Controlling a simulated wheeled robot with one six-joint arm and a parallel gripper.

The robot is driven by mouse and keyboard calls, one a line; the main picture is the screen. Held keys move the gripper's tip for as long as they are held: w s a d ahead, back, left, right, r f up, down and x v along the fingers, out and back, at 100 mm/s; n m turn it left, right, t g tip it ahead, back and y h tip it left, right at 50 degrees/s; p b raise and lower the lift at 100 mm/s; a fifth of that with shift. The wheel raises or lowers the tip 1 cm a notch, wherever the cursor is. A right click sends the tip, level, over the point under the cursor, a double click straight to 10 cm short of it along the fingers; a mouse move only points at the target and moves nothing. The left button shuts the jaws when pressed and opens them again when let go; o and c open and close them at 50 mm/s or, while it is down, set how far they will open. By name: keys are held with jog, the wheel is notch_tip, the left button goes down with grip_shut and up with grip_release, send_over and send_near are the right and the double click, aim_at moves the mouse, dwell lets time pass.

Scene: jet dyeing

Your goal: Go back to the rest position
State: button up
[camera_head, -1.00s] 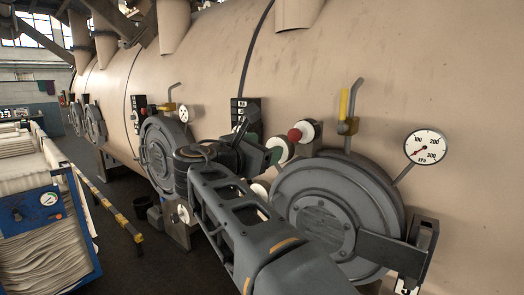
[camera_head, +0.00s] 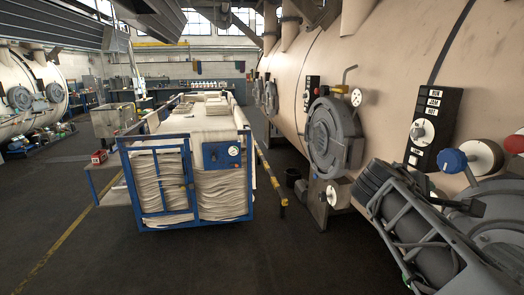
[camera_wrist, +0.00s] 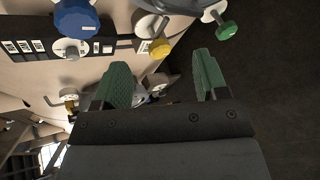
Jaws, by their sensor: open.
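My gripper (camera_wrist: 162,72) shows in the wrist view with its two green fingers apart and nothing between them. Beyond the fingers are the tan machine wall, a dark label panel (camera_wrist: 40,48), a blue knob (camera_wrist: 76,18), a yellow knob (camera_wrist: 159,47) and a green knob (camera_wrist: 228,30). The fingers look apart from these knobs. In the head view my arm lies folded at the lower right, in front of the dyeing machine (camera_head: 400,60); the gripper's fingers are not clear there.
A blue-framed cart (camera_head: 222,155) loaded with pale cloth stands mid-floor. A round door (camera_head: 332,135) and a labelled switch panel (camera_head: 434,125) are on the machine. The dark floor at front and left is clear.

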jog(key=s+a+f+m+y, duration=0.3)
jog(key=a+f+m+y, duration=0.2)
jog(key=a+f, duration=0.4)
jog(key=s+a+f+m+y, duration=0.4)
jog(key=a+f+m+y, duration=0.1)
jog(key=a+f, duration=0.4)
notch_tip(320, 180, down, 3)
jog(key=shift+s+a+r+y, duration=0.2)
jog(key=shift+s+y, duration=0.1)
jog(key=shift+y, duration=0.6)
jog(key=shift+c, duration=0.2)
